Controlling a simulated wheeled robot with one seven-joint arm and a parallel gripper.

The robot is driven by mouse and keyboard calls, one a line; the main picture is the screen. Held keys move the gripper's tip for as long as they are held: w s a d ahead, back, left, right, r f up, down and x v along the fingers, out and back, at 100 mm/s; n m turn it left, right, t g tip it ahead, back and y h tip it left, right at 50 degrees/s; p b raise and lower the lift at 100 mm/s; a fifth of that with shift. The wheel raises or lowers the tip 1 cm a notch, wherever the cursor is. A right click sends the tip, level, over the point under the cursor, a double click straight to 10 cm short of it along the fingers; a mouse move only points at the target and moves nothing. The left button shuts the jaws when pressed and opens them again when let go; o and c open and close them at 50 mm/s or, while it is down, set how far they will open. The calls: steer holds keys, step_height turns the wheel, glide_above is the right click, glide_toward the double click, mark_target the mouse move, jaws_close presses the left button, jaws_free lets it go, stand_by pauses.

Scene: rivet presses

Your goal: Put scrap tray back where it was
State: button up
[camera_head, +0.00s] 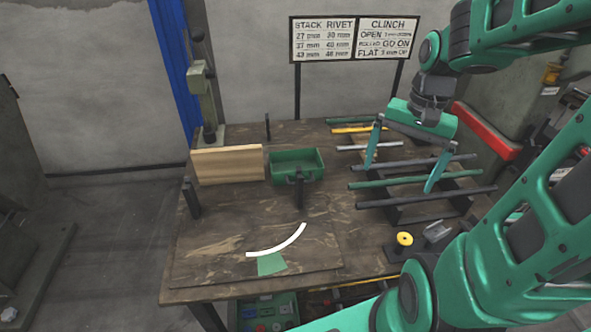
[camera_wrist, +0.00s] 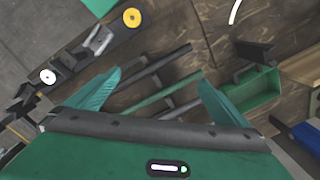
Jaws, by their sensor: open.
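The scrap tray looks to be the small open green tray (camera_head: 284,178), which sits on the wooden table right of a pale wood block. It looks empty. A dark upright post (camera_head: 299,192) stands in front of it and hides part of its front wall. The tray also shows at the right in the wrist view (camera_wrist: 262,98), beside my finger. My gripper (camera_head: 398,177) is open and empty, fingers pointing down over the rack of rods, to the right of the tray and apart from it. In the wrist view both fingers (camera_wrist: 157,83) are spread wide above the rods.
The rod rack (camera_head: 405,212) holds several rods that stick out. A white arc (camera_head: 279,243) and a green patch (camera_head: 271,264) mark the table front, with bare wood around. The wood block (camera_head: 228,164) stands left, with dark posts nearby. A yellow knob (camera_head: 404,239) is at right.

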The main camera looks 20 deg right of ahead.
mark_target(295, 160)
steer(key=w+a+f+m+y, duration=0.2)
steer(key=w+a+m+y, duration=0.1)
steer(key=w, duration=0.4)
steer(key=w+a+f+m+t+y, duration=0.1)
steer(key=w+a+m+y, duration=0.2)
steer(key=w, duration=0.5)
steer(key=w+a+f+m+y, duration=0.2)
steer(key=w+m, duration=0.2)
steer(key=w, duration=0.3)
steer(key=x, duration=0.7)
steer(key=w+x, duration=0.1)
steer(key=x, duration=0.2)
steer(key=shift+a, duration=0.5)
steer(key=shift+r, duration=0.1)
steer(key=c, duration=1.5)
steer(key=shift+c, duration=0.2)
steer(key=shift+r, duration=0.1)
step_height(295, 160, up, 28)
